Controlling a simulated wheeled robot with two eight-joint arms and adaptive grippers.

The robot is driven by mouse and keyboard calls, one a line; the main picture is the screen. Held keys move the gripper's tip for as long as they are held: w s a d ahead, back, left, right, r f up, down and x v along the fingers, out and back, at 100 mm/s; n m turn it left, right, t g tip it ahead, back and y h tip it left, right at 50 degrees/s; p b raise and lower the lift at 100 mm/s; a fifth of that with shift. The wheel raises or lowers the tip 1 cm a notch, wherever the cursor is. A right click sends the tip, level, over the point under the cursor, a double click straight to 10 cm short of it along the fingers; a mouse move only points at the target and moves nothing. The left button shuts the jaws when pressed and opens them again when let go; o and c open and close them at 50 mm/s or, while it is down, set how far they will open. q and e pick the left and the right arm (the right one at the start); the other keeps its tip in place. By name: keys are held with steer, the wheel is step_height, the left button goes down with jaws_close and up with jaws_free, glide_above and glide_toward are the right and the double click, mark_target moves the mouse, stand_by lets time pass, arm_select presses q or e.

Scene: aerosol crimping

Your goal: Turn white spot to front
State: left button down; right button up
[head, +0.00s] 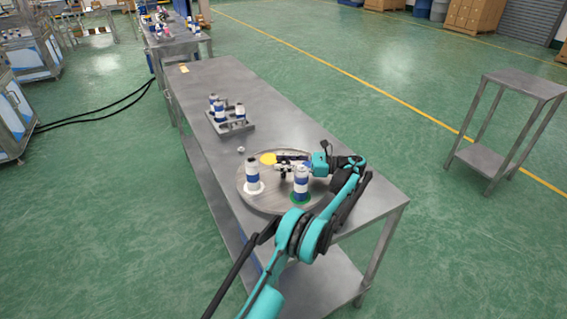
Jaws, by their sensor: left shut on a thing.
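A round grey turntable (275,203) sits at the near end of the metal table. The white spot (254,188) is at its left and near side, with a blue-and-white can standing on it. The green spot (300,200) is at the near right under another can (301,181). The yellow spot (267,158) is at the far side and looks bare. My left gripper (281,162) reaches in from the right over the turntable, shut on a small metal handle (281,173) near its middle. The gripper partly hides the handle and the far right side. My right gripper is out of view.
A grey rack (236,128) with blue-and-white cans stands farther back on the table (207,84). A small round piece (241,150) lies between rack and turntable. A metal side stand (515,85) is on the right, with open green floor between.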

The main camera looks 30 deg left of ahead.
mark_target(284, 162)
arm_select(q)
steer(key=c, duration=0.9)
jaws_free()
step_height(284, 162, up, 10)
